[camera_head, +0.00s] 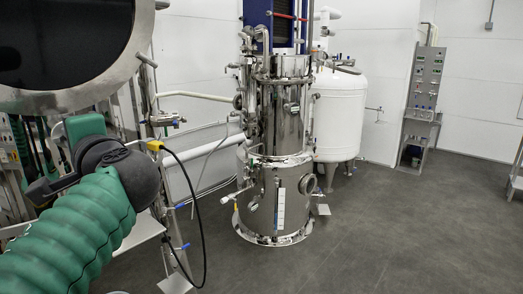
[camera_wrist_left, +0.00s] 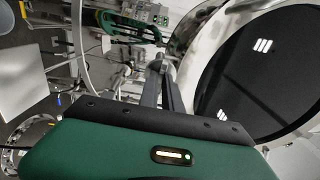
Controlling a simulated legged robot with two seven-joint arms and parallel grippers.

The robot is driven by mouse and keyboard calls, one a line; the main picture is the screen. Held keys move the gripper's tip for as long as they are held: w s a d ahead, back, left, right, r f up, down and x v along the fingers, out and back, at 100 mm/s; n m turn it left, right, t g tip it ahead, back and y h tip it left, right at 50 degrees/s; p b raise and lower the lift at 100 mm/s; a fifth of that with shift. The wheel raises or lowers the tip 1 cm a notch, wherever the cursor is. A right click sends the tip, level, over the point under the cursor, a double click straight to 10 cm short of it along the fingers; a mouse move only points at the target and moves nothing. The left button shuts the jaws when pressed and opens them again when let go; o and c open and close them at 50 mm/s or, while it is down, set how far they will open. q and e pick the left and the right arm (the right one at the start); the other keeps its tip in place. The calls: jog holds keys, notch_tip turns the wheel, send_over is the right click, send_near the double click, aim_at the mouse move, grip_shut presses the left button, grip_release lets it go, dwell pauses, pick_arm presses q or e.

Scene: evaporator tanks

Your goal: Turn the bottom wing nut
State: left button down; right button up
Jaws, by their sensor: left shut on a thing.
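A round dark glass port with a wide steel rim (camera_head: 75,98) fills the upper left of the head view. In the left wrist view its rim (camera_wrist_left: 187,110) runs along the right side. My left gripper (camera_wrist_left: 159,70) points at the rim's edge, with its two dark fingers close together. They are shut on a small metal piece, seemingly the bottom wing nut, mostly hidden between the fingertips. In the head view the left arm's green sleeve and dark wrist show below the port, and the fingertips are hidden. My right gripper is in neither view.
Another metal stud (camera_head: 147,60) sticks out from the rim's right side. A pipe stand with a black cable (camera_head: 204,235) is just right of my left arm. A steel column tank (camera_head: 280,185) and white tank (camera_head: 339,118) stand farther back.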

pick_arm(q)
jog(key=shift+f+n+b, duration=0.1)
jog(key=shift+n+b, duration=1)
jog(key=shift+b, duration=0.05)
jog(key=shift+n+b, duration=0.7)
jog(key=c, duration=1.7)
grip_release()
jog(key=shift+d, duration=0.1)
jog(key=shift+o, duration=1.2)
jog(key=shift+s+d, duration=0.1)
